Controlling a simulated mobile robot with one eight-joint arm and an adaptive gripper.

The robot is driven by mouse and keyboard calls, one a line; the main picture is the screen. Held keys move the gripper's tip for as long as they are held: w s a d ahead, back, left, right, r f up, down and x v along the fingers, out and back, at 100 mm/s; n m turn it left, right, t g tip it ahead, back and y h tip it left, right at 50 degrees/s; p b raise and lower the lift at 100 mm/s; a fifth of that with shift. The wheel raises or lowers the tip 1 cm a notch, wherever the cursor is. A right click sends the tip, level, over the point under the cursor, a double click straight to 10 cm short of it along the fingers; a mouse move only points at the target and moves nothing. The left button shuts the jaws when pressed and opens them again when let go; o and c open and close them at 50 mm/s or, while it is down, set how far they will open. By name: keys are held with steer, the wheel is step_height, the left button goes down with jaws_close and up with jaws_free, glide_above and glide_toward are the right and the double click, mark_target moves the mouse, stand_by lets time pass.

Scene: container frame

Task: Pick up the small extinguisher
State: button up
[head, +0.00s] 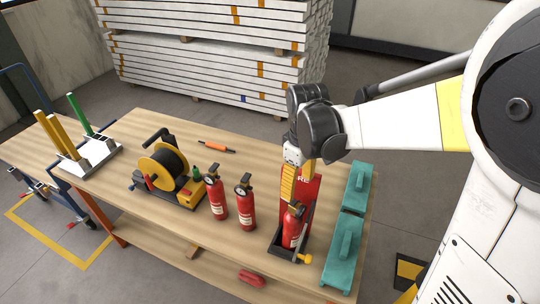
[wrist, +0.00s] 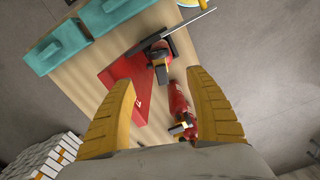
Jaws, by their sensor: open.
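Two red extinguishers stand on the wooden table in the head view, a left one (head: 216,199) and a right one (head: 245,208). A third red extinguisher (head: 293,228) sits in a dark stand with a red back panel (head: 311,188). They look similar in size. My gripper (head: 298,182) hangs above the stand, its yellow fingers open and pointing down. In the wrist view, nothing is held between the fingers (wrist: 160,80). There, the red panel (wrist: 125,75) and the stand's extinguisher (wrist: 159,52) lie beyond the fingertips. Red extinguisher parts (wrist: 178,103) show beside the right finger, partly hidden.
A yellow-framed cable reel (head: 170,165) stands left of the extinguishers. Teal cases (head: 343,255) lie right of the stand. An orange-and-black tool (head: 217,146) lies at the back. A white rack (head: 90,153) with yellow and green posts is at the left. Bare table lies in front of the reel.

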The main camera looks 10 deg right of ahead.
mark_target(295, 202)
step_height(295, 202, down, 8)
steer(key=shift+f+b, duration=0.15)
steer(key=shift+b, duration=0.85)
step_height(295, 202, down, 7)
steer(key=shift+f+b, duration=0.1)
steer(key=shift+b, duration=0.7)
steer(key=c, duration=1.2)
